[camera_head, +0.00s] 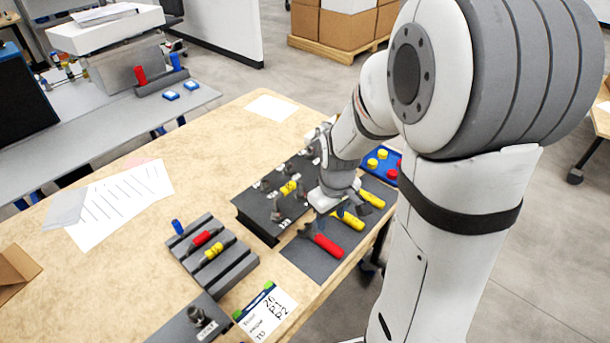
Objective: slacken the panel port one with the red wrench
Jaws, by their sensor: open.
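The red wrench (327,244) lies on a dark grey mat (305,262) near the table's right edge, its red handle towards the lower right and its dark head towards the upper left. My gripper (331,212) is open, just above the mat, beyond the red wrench and close to a yellow-handled wrench (350,221). My arm partly hides that area, and I cannot tell whether the gripper touches anything. The dark panel (258,218) with several grey fittings stands left of the mat. Its labels are too small to tell which is port one.
A second yellow-handled wrench (371,199) lies farther back. A blue tray (385,165) with yellow and red pieces is behind. A grooved grey rack (223,268) holds red and yellow parts. A dark block with a fitting (198,319) and a note card (266,313) are in front.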

